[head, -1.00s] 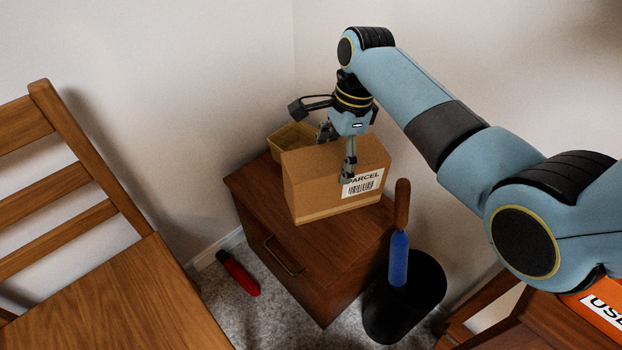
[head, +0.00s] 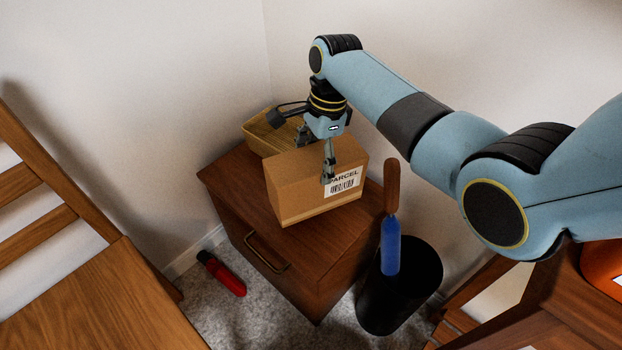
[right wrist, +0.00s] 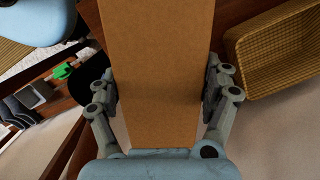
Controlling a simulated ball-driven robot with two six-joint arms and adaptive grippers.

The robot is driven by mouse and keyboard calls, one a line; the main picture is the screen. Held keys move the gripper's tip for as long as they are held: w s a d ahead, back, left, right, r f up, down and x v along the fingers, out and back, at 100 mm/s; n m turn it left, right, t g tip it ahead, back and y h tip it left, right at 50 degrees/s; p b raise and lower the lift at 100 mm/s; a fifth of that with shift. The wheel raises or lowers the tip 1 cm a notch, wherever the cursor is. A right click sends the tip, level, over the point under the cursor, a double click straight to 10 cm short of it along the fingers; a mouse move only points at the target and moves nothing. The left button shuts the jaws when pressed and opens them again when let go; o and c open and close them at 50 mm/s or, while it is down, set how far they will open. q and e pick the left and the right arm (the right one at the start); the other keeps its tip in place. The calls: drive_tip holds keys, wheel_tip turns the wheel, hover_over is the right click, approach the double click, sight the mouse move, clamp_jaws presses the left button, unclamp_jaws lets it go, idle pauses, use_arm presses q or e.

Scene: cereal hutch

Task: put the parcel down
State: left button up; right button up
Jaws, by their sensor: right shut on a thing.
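The parcel (head: 300,185) is a brown cardboard box with a white barcode label on its front. It is over the top of the small wooden cabinet (head: 230,182); I cannot tell whether its underside touches the top. My right gripper (head: 316,165) is shut on the parcel from above, one finger on the labelled front face and one behind. In the right wrist view the parcel (right wrist: 157,75) fills the middle between both fingers. My left gripper is not in view.
A woven basket (head: 258,135) stands behind the parcel on the cabinet. A black bin (head: 400,305) with a blue, wooden-handled item (head: 390,245) stands right of it. A red bottle (head: 225,275) lies on the carpet. A wooden chair (head: 100,290) is at left.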

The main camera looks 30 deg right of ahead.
drive_tip(key=shift+f, duration=0.7)
wheel_tip(320, 180, down, 3)
drive_tip(key=shift+f+b, duration=0.1)
drive_tip(key=shift+b, duration=0.8)
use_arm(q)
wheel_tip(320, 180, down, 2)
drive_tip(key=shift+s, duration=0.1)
use_arm(e)
drive_tip(key=o, duration=1.6)
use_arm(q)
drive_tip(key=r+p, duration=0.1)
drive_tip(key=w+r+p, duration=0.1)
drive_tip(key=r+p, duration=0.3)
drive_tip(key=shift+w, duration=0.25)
use_arm(e)
drive_tip(key=r, duration=0.4)
drive_tip(key=d+r, duration=0.1)
drive_tip(key=r, duration=0.7)
drive_tip(key=shift+d, duration=0.4)
drive_tip(key=shift+r, duration=0.1)
